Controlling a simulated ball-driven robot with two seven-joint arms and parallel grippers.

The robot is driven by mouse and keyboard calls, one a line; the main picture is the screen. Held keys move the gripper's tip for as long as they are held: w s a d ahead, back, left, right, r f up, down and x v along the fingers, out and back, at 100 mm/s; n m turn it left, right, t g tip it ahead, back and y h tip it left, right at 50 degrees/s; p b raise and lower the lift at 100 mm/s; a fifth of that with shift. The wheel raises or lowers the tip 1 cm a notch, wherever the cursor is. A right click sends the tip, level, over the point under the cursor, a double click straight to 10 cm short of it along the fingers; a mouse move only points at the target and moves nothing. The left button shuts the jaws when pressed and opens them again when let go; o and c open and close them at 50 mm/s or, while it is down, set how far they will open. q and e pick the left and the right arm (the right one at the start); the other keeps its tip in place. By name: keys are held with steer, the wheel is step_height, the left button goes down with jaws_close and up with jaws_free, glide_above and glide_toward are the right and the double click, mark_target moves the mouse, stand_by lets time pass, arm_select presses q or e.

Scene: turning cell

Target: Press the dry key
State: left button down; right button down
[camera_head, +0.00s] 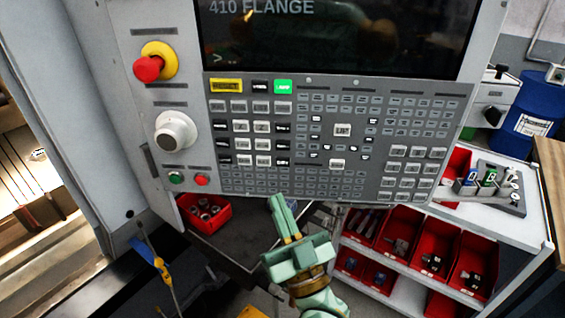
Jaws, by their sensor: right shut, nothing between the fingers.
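The control panel's keypad (340,137) fills the middle of the head view below the dark screen (340,35). Its keys sit in rows, with a block of white and black keys (245,130) at the left. The key labels are too small to read, so I cannot tell which one is the dry key. My right gripper (279,203) is shut and empty. Its fingers point up at the keypad's lower edge, below the left block of keys; I cannot tell whether they touch the panel. My left gripper is not in view.
A red emergency stop (149,68), a grey knob (174,134), and green (176,178) and red (201,180) buttons are left of the keypad. A red bin (204,212) sits below. A cart (400,265) with red bins stands right, with a blue drum (536,115) behind.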

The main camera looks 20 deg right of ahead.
steer(key=b, duration=0.2)
glide_toward(276, 154)
step_height(276, 154, up, 3)
steer(key=w+a, duration=0.2)
steer(key=shift+w+d, duration=0.4)
steer(key=shift+w, duration=0.1)
stand_by(1.4)
steer(key=shift+w+d+p, duration=0.15)
steer(key=shift+w+p, duration=0.15)
steer(key=shift+w+d, duration=0.15)
steer(key=shift+w, duration=0.15)
stand_by(0.7)
steer(key=shift+s, duration=0.15)
steer(key=shift+s+a+p, duration=0.3)
steer(key=shift+s+p, duration=0.15)
steer(key=shift+s, duration=0.15)
